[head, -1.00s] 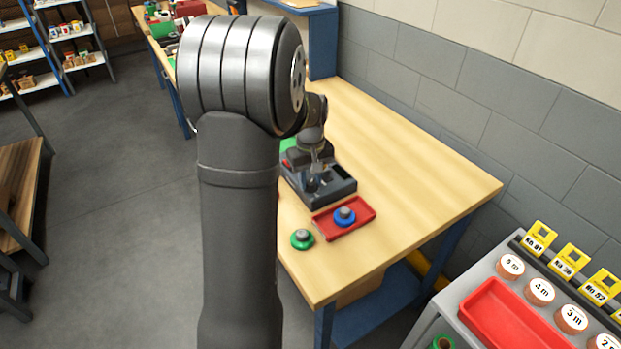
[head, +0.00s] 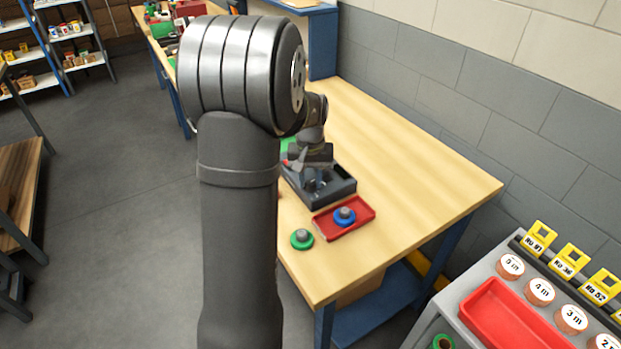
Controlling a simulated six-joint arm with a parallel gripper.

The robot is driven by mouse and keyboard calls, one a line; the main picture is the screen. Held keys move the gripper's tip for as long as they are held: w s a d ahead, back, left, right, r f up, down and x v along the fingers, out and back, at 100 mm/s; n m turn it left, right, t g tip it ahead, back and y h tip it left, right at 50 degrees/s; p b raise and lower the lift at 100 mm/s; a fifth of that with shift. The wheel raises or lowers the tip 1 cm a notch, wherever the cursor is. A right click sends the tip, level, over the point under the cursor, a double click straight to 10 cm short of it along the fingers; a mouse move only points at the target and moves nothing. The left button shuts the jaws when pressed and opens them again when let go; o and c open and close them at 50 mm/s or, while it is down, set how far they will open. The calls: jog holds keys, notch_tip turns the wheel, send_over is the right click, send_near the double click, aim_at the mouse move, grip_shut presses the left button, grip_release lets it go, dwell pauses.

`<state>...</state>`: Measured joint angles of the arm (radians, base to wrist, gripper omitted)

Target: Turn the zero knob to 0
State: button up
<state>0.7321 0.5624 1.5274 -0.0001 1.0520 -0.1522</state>
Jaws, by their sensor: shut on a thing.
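A dark grey device (head: 341,190) sits on the wooden bench, partly behind my arm. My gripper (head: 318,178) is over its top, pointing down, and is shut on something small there. The zero knob cannot be made out; the gripper covers that part of the device, and any mark or pointer is too small to read.
In front of the device lies a red tray (head: 324,232) with a blue round piece with a grey knob (head: 344,216) in it. A green round piece (head: 302,239) stands beside the tray. The right side of the bench (head: 420,180) is clear. A grey cart with a red bin (head: 510,318) stands lower right.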

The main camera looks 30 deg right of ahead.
aim_at(310, 182)
jog(key=shift+m, duration=0.5)
jog(key=o, duration=1)
notch_tip(310, 182, up, 17)
jog(key=shift+r, duration=0.2)
notch_tip(310, 182, down, 18)
jog(key=shift+r, duration=0.25)
dwell(0.5)
